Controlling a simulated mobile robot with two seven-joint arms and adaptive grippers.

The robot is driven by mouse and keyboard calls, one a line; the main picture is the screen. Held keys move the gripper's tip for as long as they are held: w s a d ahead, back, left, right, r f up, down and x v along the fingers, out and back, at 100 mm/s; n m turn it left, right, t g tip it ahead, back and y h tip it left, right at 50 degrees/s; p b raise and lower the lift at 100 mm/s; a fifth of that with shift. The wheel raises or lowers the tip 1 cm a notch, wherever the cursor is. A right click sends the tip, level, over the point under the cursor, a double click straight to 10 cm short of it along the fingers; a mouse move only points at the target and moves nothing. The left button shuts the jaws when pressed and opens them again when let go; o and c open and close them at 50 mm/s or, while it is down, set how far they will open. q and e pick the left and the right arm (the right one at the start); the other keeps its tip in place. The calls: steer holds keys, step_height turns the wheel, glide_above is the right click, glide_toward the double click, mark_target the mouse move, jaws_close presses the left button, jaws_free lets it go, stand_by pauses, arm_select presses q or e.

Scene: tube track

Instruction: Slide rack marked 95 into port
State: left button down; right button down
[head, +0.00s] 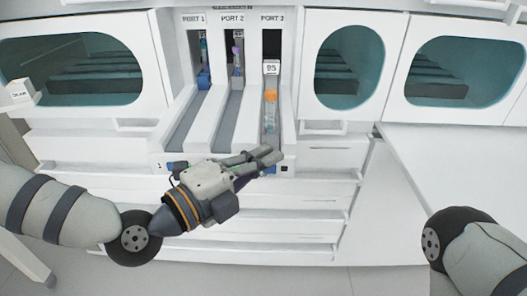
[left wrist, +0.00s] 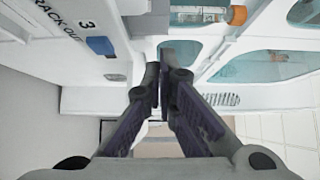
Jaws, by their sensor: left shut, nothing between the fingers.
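The rack marked 95 (head: 271,68) sits in the third lane, below the dark opening of Port 3 (head: 272,43). It carries a clear tube with an orange cap (head: 270,97). My left gripper (head: 270,156) is shut and empty at the front end of that lane, in front of the rack and apart from it. In the left wrist view, the fingers (left wrist: 165,75) are together with nothing between them, and the orange-capped tube (left wrist: 238,15) shows at the top. My right gripper is out of view; only part of my right arm shows.
Port 1 (head: 203,45) and Port 2 (head: 237,45) hold other racks with tubes at their openings. White lane dividers (head: 211,120) separate the lanes. Tinted windows (head: 348,66) flank the ports. A white counter (head: 460,165) lies at right.

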mark_target(271, 139)
arm_select(q)
steer(key=shift+w, duration=1.2)
steer(key=shift+w+a, duration=0.1)
steer(key=shift+w, duration=1.15)
